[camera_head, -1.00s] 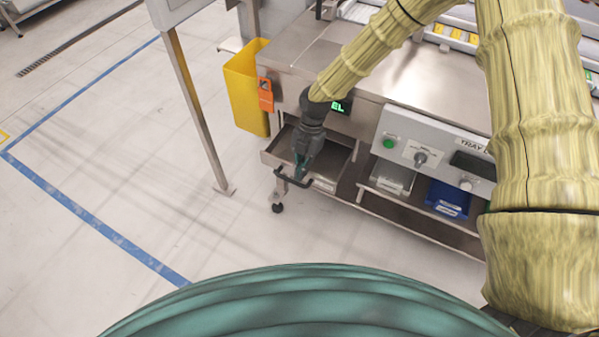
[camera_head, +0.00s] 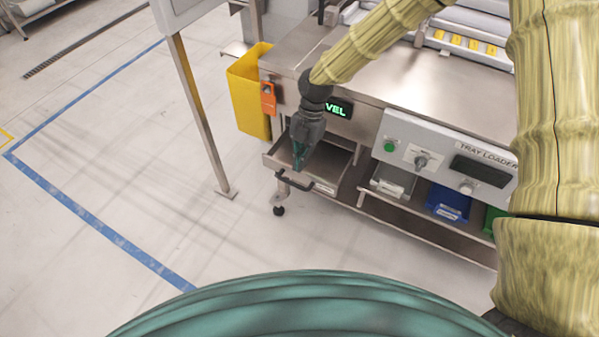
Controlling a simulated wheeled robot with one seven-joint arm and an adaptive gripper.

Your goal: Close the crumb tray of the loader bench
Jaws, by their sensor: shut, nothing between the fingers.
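The crumb tray (camera_head: 331,163) is a shallow metal drawer at the left end of the loader bench (camera_head: 360,70). It is pulled out from under the bench top and its inside shows. A dark bar handle (camera_head: 294,182) runs along its front. My gripper (camera_head: 298,166) points down over the front part of the tray, just behind the handle in the picture. Its fingers are shut and hold nothing. I cannot tell whether the fingertips touch the tray. The gripper hides part of the tray's left side.
A yellow bin (camera_head: 249,95) and an orange tag (camera_head: 268,98) are at the bench's left end. A metal post (camera_head: 203,125) stands further left. Grey (camera_head: 392,181) and blue (camera_head: 448,201) bins sit on the lower shelf, right of the tray. The floor in front is clear.

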